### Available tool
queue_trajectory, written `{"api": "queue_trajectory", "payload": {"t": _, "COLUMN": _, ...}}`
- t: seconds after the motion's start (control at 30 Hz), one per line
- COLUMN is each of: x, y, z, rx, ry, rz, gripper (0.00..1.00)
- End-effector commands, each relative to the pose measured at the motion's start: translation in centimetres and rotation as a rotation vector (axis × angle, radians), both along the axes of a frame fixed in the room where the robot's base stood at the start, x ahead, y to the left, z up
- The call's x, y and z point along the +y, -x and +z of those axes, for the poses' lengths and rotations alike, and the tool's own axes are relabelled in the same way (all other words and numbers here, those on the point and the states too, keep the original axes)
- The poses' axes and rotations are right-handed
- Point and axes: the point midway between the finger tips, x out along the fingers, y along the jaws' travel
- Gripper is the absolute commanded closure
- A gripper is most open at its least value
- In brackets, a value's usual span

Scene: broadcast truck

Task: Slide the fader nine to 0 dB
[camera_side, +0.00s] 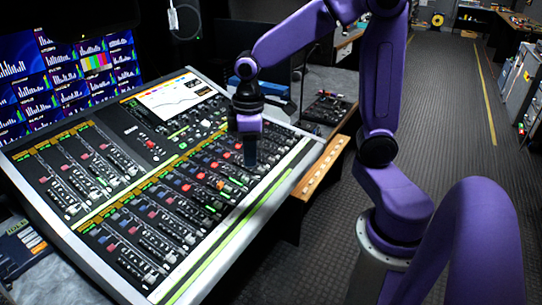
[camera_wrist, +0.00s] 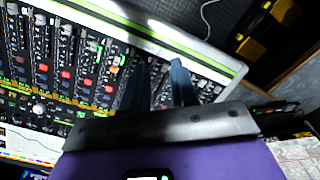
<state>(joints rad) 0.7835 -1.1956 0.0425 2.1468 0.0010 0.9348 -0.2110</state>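The mixing console (camera_side: 205,262) is tilted, with rows of faders and coloured buttons; it also shows in the wrist view (camera_wrist: 130,35). My gripper (camera_side: 250,155) is over the right part of the lower fader bank, pointing down. In the wrist view its two dark fingers (camera_wrist: 158,75) stand a little apart with a gap between them, and I see nothing held. Several fader strips (camera_side: 215,185) lie left of and below my gripper. I cannot read which strip is fader nine, and the fingers hide part of the strips. Whether the fingertips touch the panel is unclear.
A screen (camera_side: 175,97) is set into the console's upper part. Monitors (camera_side: 75,75) stand behind it at left. A small device (camera_side: 327,108) sits on the desk behind. The floor (camera_side: 450,110) at right is clear.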

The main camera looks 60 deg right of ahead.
Motion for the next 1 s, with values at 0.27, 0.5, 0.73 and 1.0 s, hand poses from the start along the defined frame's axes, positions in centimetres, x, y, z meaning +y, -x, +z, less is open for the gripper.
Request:
{"api": "queue_trajectory", "payload": {"t": 0.27, "x": -7.8, "y": -7.3, "z": -1.0, "rx": 0.009, "ry": 0.004, "rz": -0.229, "gripper": 0.72}}
{"api": "queue_trajectory", "payload": {"t": 0.5, "x": -16.8, "y": -10.9, "z": -2.4, "rx": 0.014, "ry": 0.004, "rz": -0.418, "gripper": 0.72}}
{"api": "queue_trajectory", "payload": {"t": 0.73, "x": -24.9, "y": -11.5, "z": -3.8, "rx": 0.017, "ry": 0.003, "rz": -0.565, "gripper": 0.72}}
{"api": "queue_trajectory", "payload": {"t": 1.0, "x": -28.2, "y": -11.0, "z": -4.7, "rx": 0.020, "ry": 0.002, "rz": -0.623, "gripper": 0.72}}
